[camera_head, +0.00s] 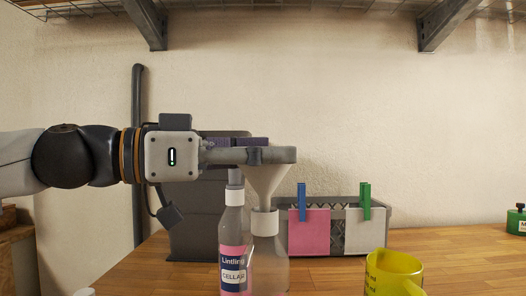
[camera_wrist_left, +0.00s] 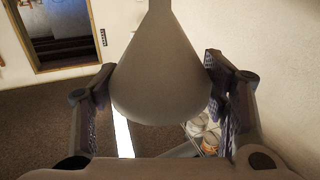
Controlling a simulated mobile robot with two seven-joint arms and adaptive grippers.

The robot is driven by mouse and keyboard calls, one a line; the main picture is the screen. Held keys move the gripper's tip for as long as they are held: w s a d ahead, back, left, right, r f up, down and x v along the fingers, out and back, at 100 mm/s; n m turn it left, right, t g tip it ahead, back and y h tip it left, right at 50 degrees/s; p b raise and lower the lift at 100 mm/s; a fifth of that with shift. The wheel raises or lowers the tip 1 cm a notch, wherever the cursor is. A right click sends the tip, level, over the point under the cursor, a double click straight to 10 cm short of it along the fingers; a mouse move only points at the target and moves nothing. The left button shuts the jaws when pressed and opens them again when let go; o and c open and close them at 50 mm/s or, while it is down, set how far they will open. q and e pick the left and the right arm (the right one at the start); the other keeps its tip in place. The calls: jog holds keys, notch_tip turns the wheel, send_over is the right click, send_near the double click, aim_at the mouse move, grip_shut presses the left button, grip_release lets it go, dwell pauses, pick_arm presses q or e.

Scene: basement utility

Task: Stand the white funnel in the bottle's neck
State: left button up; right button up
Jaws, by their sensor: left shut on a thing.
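The white funnel (camera_head: 266,183) is upright, wide end up, its cone narrowing down to the pale neck ring of a clear bottle (camera_head: 268,262). The spout is hidden at the neck, and I cannot tell how deep it sits. My left gripper (camera_head: 256,156) comes in level from the left and is shut on the funnel near its rim. In the left wrist view the funnel (camera_wrist_left: 160,70) fills the space between the fingers of my left gripper (camera_wrist_left: 155,98), its narrow end toward the top. The bottle does not show there. My right gripper is not in view.
A pink-labelled grey bottle (camera_head: 233,240) stands just left of the clear bottle. Behind are a grey bin (camera_head: 195,225) and a grey basket (camera_head: 377,213) with cloths and pegs. A yellow jug (camera_head: 393,275) stands at right front.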

pick_arm(q)
jog(key=shift+f, duration=0.5)
dwell(0.5)
jog(key=o, duration=1.2)
jog(key=v, duration=1.2)
